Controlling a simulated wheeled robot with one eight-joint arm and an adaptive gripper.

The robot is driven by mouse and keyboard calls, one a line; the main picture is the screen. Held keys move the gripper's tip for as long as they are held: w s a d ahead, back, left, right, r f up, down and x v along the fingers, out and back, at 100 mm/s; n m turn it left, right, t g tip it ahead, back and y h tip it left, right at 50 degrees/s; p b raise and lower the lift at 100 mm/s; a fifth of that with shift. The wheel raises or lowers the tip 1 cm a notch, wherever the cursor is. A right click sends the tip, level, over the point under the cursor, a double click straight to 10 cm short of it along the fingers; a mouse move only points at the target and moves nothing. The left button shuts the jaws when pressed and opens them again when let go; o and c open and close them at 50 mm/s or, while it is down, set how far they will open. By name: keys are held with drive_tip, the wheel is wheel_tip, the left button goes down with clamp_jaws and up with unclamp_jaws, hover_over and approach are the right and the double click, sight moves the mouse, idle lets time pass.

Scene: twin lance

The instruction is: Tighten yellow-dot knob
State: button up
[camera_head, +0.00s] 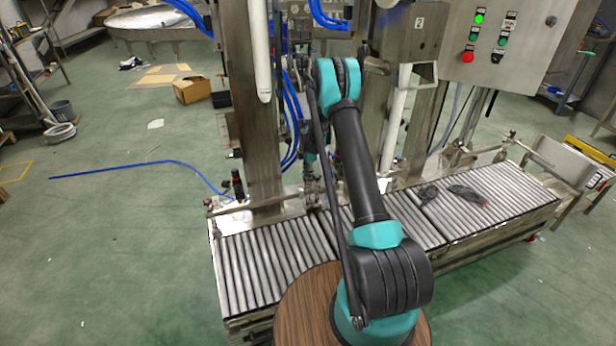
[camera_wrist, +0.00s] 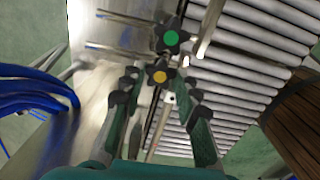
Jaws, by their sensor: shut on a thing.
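The yellow-dot knob (camera_wrist: 160,77), a dark lobed knob with a yellow centre, is in the middle of the wrist view. My gripper (camera_wrist: 161,82) has one finger on each side of it and is shut on it. The exact contact at the fingertips is hard to make out. A similar knob with a green dot (camera_wrist: 171,39) sits just beyond it, outside the fingers. In the head view my arm reaches over the conveyor to the machine frame, and neither knob can be made out there.
The roller conveyor (camera_head: 262,262) runs below the knobs, with dark items (camera_head: 467,194) lying on its right part. Blue hoses (camera_wrist: 35,95) bunch at the left of the wrist view. A control box (camera_head: 510,45) stands at upper right. Open green floor lies at left.

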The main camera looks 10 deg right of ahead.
drive_tip(key=o, duration=1.2)
drive_tip(key=shift+c, duration=0.2)
wheel_tip(320, 180, up, 12)
